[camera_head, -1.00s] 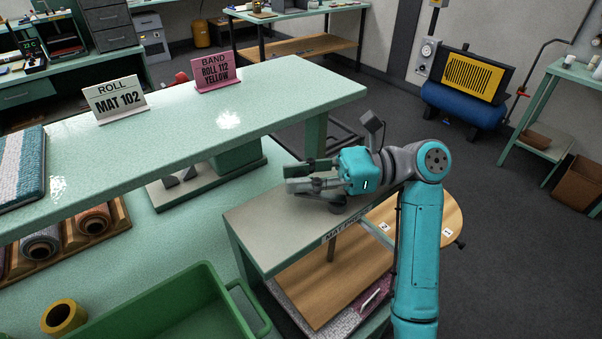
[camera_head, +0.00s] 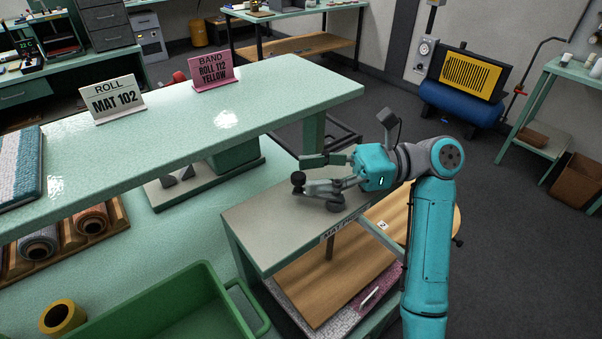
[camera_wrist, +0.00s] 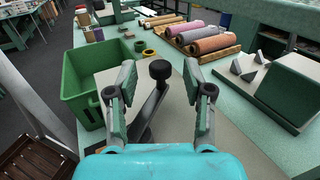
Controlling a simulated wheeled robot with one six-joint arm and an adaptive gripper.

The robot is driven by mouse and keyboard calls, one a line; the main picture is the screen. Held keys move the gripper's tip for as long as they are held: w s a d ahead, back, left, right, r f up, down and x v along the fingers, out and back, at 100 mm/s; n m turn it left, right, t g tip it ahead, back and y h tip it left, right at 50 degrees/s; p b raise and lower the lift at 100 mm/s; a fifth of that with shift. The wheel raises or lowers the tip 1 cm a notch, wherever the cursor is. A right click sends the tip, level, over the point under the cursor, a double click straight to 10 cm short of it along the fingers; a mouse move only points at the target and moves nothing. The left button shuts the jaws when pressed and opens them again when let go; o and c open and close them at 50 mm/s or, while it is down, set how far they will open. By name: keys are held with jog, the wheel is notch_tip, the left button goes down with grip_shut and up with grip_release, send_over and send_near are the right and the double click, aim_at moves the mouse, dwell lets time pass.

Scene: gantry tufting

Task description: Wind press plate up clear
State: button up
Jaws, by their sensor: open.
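The mat press has a grey top (camera_head: 270,215) with a partly covered "MAT PR…" label on its front edge. Its wooden press plate (camera_head: 325,285) hangs below on a dark screw, above a pale mat (camera_head: 305,312) with a pink band (camera_head: 375,288). The gap between plate and mat is hard to judge. A dark crank with a round knob (camera_head: 298,177) sits on the top. My gripper (camera_head: 308,172) is open at the crank. In the wrist view the knob (camera_wrist: 160,70) stands between the spread fingertips (camera_wrist: 160,80), touching neither visibly.
A green bin (camera_head: 150,318) stands at the front left, with a yellow roll (camera_head: 63,317) beside it. A raised green shelf (camera_head: 290,90) with ROLL (camera_head: 113,99) and BAND (camera_head: 212,72) signs runs behind the press. Rolls (camera_head: 90,220) lie under it.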

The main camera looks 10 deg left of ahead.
jog(key=v, duration=0.9)
